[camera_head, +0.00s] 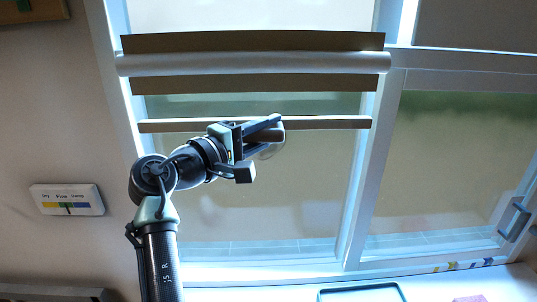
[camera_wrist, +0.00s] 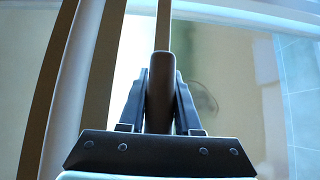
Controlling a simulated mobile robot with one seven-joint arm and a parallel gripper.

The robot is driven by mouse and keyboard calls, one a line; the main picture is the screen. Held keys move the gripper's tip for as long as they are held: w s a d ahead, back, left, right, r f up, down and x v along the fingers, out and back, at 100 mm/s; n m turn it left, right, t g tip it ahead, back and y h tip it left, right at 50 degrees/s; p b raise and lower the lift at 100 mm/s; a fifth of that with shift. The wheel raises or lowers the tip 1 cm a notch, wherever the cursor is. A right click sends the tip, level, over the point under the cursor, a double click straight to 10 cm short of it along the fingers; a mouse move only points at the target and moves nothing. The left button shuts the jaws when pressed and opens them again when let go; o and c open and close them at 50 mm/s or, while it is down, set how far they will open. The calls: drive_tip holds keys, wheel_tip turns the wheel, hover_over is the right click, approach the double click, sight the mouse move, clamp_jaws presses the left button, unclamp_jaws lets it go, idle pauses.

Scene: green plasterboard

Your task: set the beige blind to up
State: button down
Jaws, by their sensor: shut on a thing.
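The blind shows in the head view as brown-beige strips (camera_head: 260,84) at the top of the window, above and below a white horizontal tube (camera_head: 250,63). Below them hangs a thin beige bar (camera_head: 325,122), roughly level across the left pane. My gripper (camera_head: 280,128) is at the middle of this bar. In the wrist view my gripper (camera_wrist: 161,80) is shut on the bar (camera_wrist: 161,100), which runs between the two dark fingers. The fingers hide part of the bar in the head view.
The white window frame (camera_head: 355,190) stands around and between the panes. A handle (camera_head: 515,220) is on the right pane. A labelled white plate (camera_head: 67,200) is on the left wall. A dark-rimmed tray (camera_head: 360,292) lies on the sill below.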

wheel_tip(320, 180, up, 6)
drive_tip(key=p, duration=0.2)
drive_tip(key=shift+r, duration=0.15)
drive_tip(key=c, duration=0.6)
unclamp_jaws()
drive_tip(key=shift+f, duration=0.25)
drive_tip(key=b+v, duration=0.6)
drive_tip(key=v, duration=0.7)
drive_tip(key=shift+r+b, duration=0.15)
drive_tip(key=shift+b, duration=0.15)
